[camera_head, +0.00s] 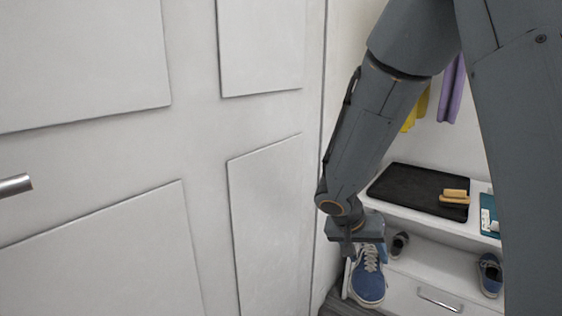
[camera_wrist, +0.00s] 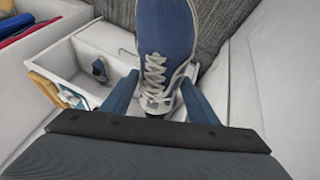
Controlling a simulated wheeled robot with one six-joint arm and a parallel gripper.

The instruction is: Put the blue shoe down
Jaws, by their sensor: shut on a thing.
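The blue shoe (camera_head: 368,286) has white laces and a pale sole edge. It hangs toe-down from my gripper (camera_head: 364,250), in front of the left end of the white bench. In the wrist view the shoe (camera_wrist: 166,28) fills the top middle, toe away from me, laces facing the camera. The fingers of my gripper (camera_wrist: 160,102) lie on both sides of its ankle end and are shut on it. The shoe's heel is hidden by the gripper. I cannot tell whether the sole touches anything.
The white bench (camera_head: 415,222) carries a black tray (camera_head: 410,190), a tan brush (camera_head: 455,196) and a teal item (camera_head: 489,214). Its open shelf holds a dark shoe (camera_head: 399,244) and a blue-grey shoe (camera_head: 490,274). A white panelled door (camera_head: 200,130) stands left. Dark floor (camera_wrist: 232,25) shows beyond the shoe.

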